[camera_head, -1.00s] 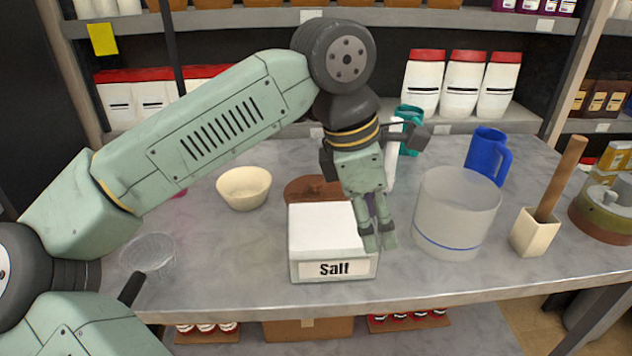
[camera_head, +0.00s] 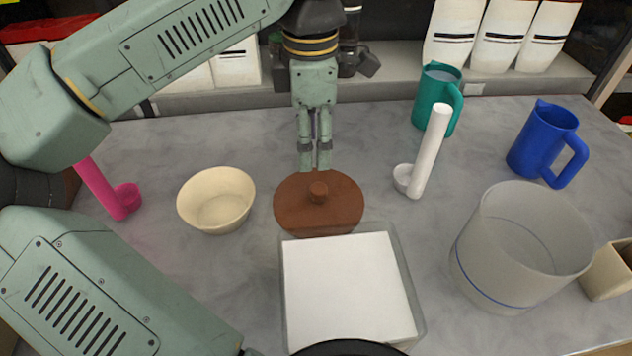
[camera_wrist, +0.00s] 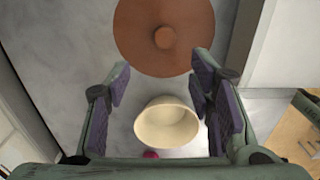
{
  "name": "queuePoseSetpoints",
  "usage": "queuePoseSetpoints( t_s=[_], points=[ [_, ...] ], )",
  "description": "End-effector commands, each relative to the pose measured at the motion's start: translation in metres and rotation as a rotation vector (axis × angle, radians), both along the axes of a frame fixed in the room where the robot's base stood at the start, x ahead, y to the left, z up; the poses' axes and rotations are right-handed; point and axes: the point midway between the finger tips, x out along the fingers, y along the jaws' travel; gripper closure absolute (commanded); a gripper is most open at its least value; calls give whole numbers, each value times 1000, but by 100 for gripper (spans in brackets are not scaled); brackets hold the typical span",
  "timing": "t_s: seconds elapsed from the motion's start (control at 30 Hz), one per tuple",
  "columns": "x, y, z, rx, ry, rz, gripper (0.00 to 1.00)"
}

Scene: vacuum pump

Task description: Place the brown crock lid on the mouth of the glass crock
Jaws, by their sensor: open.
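The brown crock lid (camera_head: 335,205) is a flat round disc with a small knob, lying on the grey table behind the salt box. It also shows at the top of the wrist view (camera_wrist: 182,48). The glass crock (camera_head: 515,250) is a wide, cloudy, open-topped cylinder with a blue line near its base, standing at the right. My gripper (camera_head: 316,168) points down just behind the lid's far edge in the head view. Its fingers are apart and empty in the wrist view (camera_wrist: 165,100). Whether the fingertips touch anything is unclear.
The salt box (camera_head: 350,290) stands close in front of the lid. A cream bowl (camera_head: 217,200) and a pink scoop (camera_head: 110,195) are at the left. A white scoop (camera_head: 428,155), teal jug (camera_head: 435,100), blue jug (camera_head: 545,140) and cream mortar (camera_head: 610,272) are at the right.

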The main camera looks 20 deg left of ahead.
Motion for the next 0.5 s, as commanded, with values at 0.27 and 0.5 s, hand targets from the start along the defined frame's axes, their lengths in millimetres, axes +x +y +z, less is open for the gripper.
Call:
queuePoseSetpoints(
  t_s=[0.27, 0.5],
  points=[
    [0, -1, -44, 0, 0, 0, 51],
    [0, -3, -62, 1, 0, -1, 51]
  ],
)
